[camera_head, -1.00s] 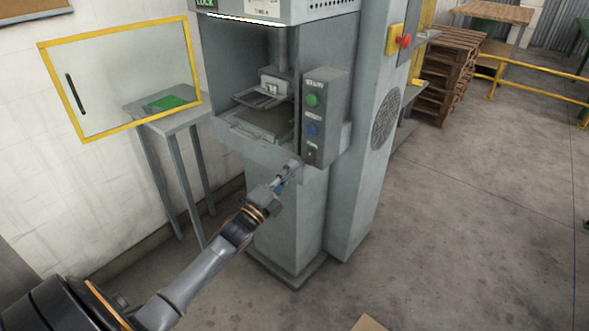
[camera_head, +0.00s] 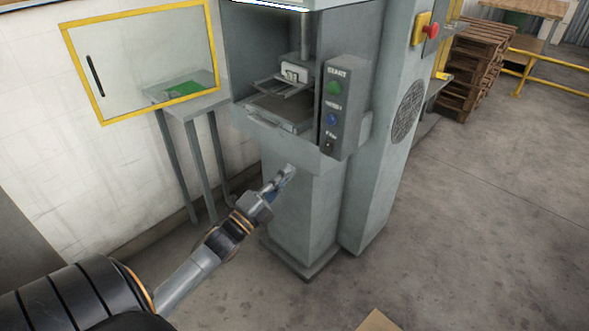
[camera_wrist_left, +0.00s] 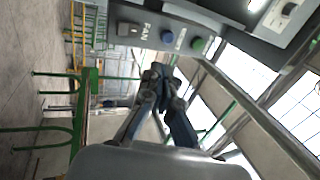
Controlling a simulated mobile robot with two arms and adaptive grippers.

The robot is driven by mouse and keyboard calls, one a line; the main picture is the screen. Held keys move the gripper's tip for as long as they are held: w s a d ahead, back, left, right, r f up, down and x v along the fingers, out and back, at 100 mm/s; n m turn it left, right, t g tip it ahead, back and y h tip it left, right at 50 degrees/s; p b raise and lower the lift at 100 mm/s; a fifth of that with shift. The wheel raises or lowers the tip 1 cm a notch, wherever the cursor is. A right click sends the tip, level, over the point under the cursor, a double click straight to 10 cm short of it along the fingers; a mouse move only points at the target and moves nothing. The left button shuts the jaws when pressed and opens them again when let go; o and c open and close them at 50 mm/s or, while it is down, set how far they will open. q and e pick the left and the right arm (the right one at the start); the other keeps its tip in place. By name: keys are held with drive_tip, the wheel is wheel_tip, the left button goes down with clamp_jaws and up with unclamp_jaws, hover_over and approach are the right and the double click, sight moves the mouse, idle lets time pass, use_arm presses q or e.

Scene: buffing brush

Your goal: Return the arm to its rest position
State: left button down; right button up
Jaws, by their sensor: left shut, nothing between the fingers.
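My left gripper (camera_head: 286,174) is at the end of my left arm, which reaches in from the lower left in the head view. It is in front of the grey machine (camera_head: 305,215), below its work opening. In the left wrist view the gripper (camera_wrist_left: 158,72) is shut and empty, with the machine's button panel (camera_wrist_left: 165,32) beyond it. The panel (camera_head: 345,108) also shows in the head view, above and right of the gripper, with a green START button, a blue button and a FAN switch. My right gripper is not in view.
A yellow-framed clear door (camera_head: 145,62) stands open at the left, before a small grey table (camera_head: 187,107) with a green pad. A red emergency button (camera_head: 432,31) sits on the machine's side. Wooden pallets (camera_head: 472,62) are stacked behind. The floor at the right is clear.

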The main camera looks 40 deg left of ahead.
use_arm(q)
drive_tip(key=shift+w+f, duration=0.1)
drive_tip(key=shift+f, duration=0.05)
wheel_tip(320, 180, down, 22)
drive_tip(key=s+n+g+y, duration=0.3)
drive_tip(key=n+g, duration=0.3)
drive_tip(key=n, duration=0.1)
drive_tip(key=s+d+f+n+g, duration=0.2)
drive_tip(key=s+f, duration=0.2)
drive_tip(key=f, duration=0.5)
drive_tip(key=s+d+f+n+g, duration=0.1)
drive_tip(key=s+f+n+g, duration=0.2)
drive_tip(key=f, duration=0.5)
drive_tip(key=s+d+f+n+g, duration=0.1)
drive_tip(key=s+d+f+g, duration=0.2)
drive_tip(key=s+f, duration=0.3)
drive_tip(key=s+d+f+n+g, duration=0.2)
drive_tip(key=s+d+f, duration=0.3)
drive_tip(key=s, duration=1.1)
drive_tip(key=s+d+f+n+g+h, duration=0.1)
drive_tip(key=s+d+f+g, duration=0.4)
drive_tip(key=s+f, duration=0.4)
drive_tip(key=shift+s+f+n, duration=0.15)
drive_tip(key=shift+s+n, duration=0.15)
drive_tip(key=shift+s, duration=0.9)
